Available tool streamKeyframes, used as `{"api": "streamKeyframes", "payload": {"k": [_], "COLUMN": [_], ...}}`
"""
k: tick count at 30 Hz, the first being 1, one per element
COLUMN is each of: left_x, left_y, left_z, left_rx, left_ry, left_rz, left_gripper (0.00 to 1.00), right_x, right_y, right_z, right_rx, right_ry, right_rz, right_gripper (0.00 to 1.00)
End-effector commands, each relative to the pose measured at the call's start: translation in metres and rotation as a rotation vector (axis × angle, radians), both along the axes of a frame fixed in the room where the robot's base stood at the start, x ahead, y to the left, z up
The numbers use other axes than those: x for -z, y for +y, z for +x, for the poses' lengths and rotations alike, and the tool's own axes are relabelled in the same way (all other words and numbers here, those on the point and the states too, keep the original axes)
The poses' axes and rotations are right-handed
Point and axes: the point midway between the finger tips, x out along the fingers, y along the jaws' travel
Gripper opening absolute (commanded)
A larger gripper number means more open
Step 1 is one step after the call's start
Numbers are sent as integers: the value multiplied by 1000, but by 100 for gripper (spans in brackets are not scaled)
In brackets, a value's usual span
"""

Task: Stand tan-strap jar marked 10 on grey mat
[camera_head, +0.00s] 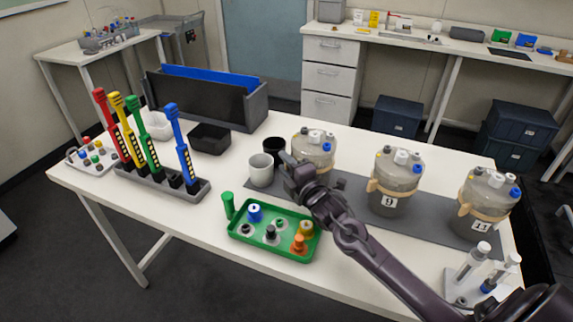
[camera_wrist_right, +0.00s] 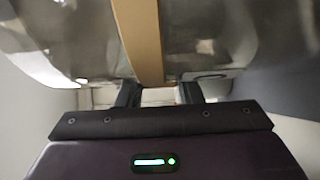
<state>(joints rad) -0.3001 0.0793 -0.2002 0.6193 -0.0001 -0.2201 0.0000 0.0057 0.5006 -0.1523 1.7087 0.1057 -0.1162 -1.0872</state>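A clear jar with a tan strap and a white-capped lid (camera_head: 313,148) stands at the left of the row of jars. My arm hides its lower front, so no number shows and I cannot tell how its base rests. My right gripper (camera_head: 287,168) is at its left front side. In the right wrist view, the tan strap (camera_wrist_right: 138,40) runs down toward the gap between my two fingers (camera_wrist_right: 160,95), which stand apart close to the jar wall. A firm hold does not show. The grey mat (camera_head: 345,190) lies along the table. My left gripper is out of view.
Jars marked 9 (camera_head: 395,185) and 11 (camera_head: 483,208) stand to the right on the mat. A green tray (camera_head: 262,246) with small parts lies in front.

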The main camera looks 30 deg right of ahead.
Motion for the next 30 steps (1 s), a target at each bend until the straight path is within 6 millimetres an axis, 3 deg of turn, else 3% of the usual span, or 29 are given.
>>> {"api": "streamKeyframes", "payload": {"k": [1, 4, 16, 30], "left_x": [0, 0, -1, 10], "left_y": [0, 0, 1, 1], "left_z": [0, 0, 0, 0], "left_rx": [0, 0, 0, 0], "left_ry": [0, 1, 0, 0], "left_rz": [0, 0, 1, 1], "left_gripper": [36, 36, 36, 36], "right_x": [0, 0, -2, 0], "right_y": [0, 0, 0, -4], "right_z": [0, 0, -5, -89], "right_rx": [0, 0, 0, -1], "right_ry": [0, 0, 2, 4], "right_rz": [0, 0, -1, -1], "right_gripper": [40, 52, 52, 52]}}
